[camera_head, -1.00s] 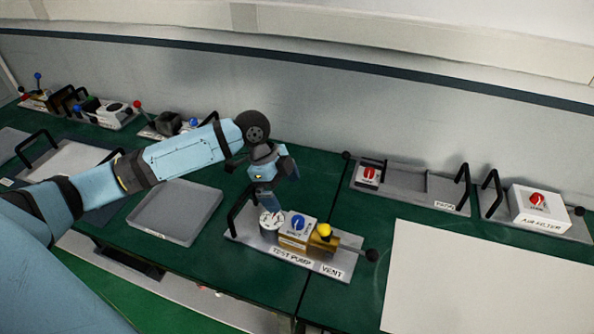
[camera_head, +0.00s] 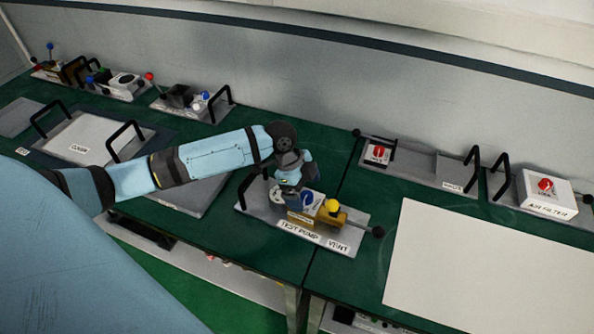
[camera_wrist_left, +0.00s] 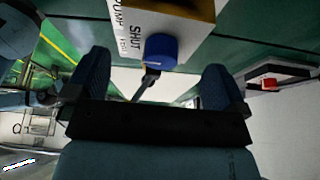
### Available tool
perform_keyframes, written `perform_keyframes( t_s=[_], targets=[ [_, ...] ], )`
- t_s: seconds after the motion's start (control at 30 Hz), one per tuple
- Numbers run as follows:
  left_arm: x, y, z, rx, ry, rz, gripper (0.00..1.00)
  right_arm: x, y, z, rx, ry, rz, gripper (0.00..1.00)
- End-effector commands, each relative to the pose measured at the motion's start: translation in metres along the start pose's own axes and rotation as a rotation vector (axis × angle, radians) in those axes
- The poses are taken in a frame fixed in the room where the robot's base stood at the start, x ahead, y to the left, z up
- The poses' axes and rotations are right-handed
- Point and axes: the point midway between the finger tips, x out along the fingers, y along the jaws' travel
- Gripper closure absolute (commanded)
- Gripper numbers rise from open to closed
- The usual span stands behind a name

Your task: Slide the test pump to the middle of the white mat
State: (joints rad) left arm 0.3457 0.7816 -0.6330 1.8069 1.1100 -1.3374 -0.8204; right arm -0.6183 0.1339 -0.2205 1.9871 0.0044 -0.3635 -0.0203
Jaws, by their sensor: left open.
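The test pump (camera_head: 347,236) is a grey plate on the green bench, left of the white mat. It carries a blue knob, a brass block with a yellow knob (camera_head: 332,206), a black-knobbed lever on the right and a black handle (camera_head: 247,189) on the left. The white mat (camera_head: 480,270) lies flat and bare at the right. My left gripper (camera_head: 291,195) points down over the pump and hides part of it. In the left wrist view its fingers (camera_wrist_left: 152,85) are spread, with the blue knob (camera_wrist_left: 161,50) just beyond them. My right gripper is not in view.
A grey tray (camera_head: 180,198) is partly behind my left arm. Grey plates with black handles line the back, including the air filter (camera_head: 547,194). The bench front edge is close below the pump.

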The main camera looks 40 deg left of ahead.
Motion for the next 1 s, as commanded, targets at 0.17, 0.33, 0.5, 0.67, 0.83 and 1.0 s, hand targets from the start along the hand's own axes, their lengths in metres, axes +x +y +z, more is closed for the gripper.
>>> perform_keyframes(
  t_s=[0.17, 0.33, 0.5, 0.67, 0.83, 1.0],
  targets=[
    [0.029, 0.000, -0.001, -0.002, 0.001, 0.002, 0.00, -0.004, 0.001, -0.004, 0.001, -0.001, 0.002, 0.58],
    [0.045, 0.000, 0.000, 0.000, 0.000, 0.000, 0.00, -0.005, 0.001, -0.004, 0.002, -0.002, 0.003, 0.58],
    [0.050, 0.000, 0.000, 0.000, -0.001, -0.001, 0.00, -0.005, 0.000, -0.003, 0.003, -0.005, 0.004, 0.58],
    [0.050, 0.000, 0.000, 0.000, -0.001, 0.000, 0.00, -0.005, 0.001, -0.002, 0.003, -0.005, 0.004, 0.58],
    [0.050, 0.000, 0.000, 0.000, -0.001, 0.000, 0.25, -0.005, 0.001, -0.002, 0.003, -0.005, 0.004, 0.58],
    [0.050, 0.000, 0.000, 0.000, -0.001, 0.000, 0.64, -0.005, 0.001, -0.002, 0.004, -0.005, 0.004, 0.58]
  ],
)
